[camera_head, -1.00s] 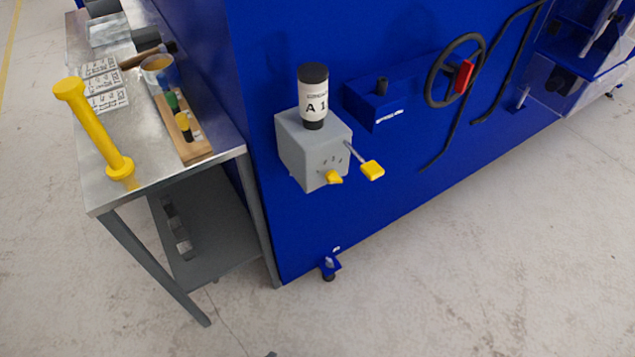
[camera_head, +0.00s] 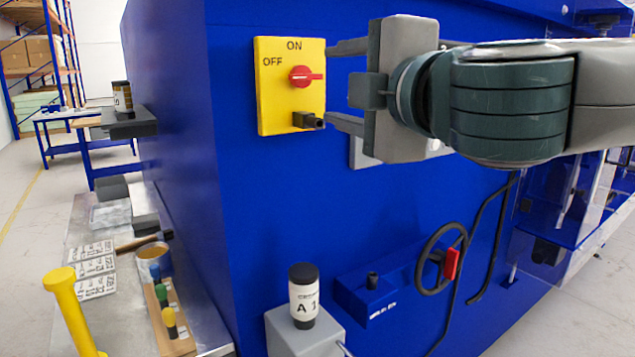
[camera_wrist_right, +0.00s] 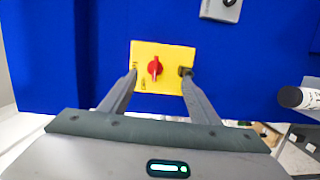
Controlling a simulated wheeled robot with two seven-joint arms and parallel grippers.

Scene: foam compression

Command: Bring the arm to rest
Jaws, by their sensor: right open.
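My right gripper (camera_head: 338,84) comes in from the right in the head view, in front of the blue machine's side face. Its two fingers are apart and point left at the yellow switch plate (camera_head: 290,85), with nothing seen between them. The plate has a red rotary knob (camera_head: 305,77) and the words ON and OFF. In the right wrist view the fingers (camera_wrist_right: 158,83) stand on either side of the red knob (camera_wrist_right: 155,68), and the tip of one overlaps a black block on the plate. I cannot tell whether they touch. My left gripper does not show.
The blue machine (camera_head: 270,210) fills the middle. Below are a grey box (camera_head: 300,338) bearing a bottle marked A 1 (camera_head: 304,297), and a black handwheel (camera_head: 430,262).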

